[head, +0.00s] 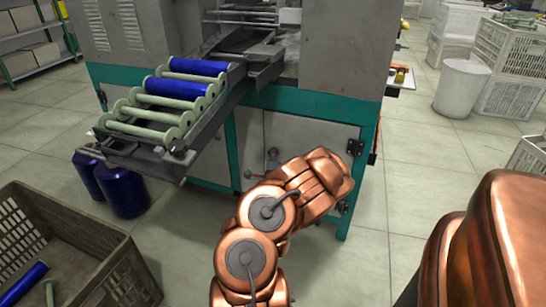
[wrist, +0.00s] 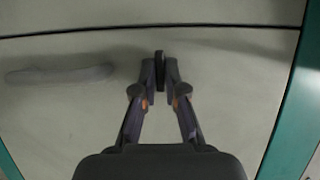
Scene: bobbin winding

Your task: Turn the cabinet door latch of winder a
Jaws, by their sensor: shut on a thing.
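My gripper (wrist: 160,75) is shut on a small dark upright latch (wrist: 159,62) that stands out from a pale grey cabinet door (wrist: 230,85). Both fingers press on it from left and right, so most of the latch is hidden between them. In the head view the door (head: 310,135) is in the lower front of the winder, inside a teal frame. My copper-coloured arm reaches across it and hides my gripper and the latch there.
A rack of blue and pale green bobbins (head: 175,88) juts out at the left above the doors. Blue spools (head: 122,190) stand on the floor below it. A brown crate (head: 95,245) is at the lower left. Black hinges (head: 355,147) are on the door's right edge.

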